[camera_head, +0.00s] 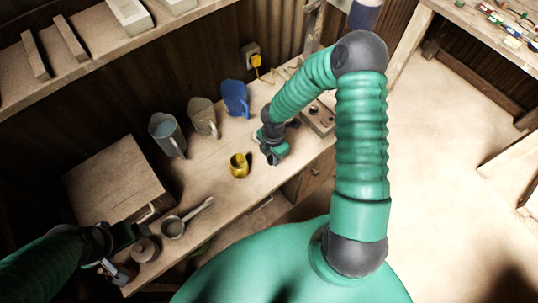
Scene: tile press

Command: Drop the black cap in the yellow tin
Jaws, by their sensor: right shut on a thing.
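The yellow tin (239,166) stands upright on the wooden bench, its open top facing up. My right gripper (273,157) is just to the right of the tin, pointing down and shut on a small dark thing, which looks like the black cap. The cap is hard to make out against the dark fingers. It is beside the tin, not over its opening. My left gripper (112,264) is at the lower left near a small round lidded pot; its fingers are too dark to read.
A grey mug (166,136), a beige jug (203,117) and a blue jug (235,98) stand along the back. A long-handled pan (174,228), the round pot (145,249) and a wooden box (115,180) are left. A wooden block with holes (318,117) lies right.

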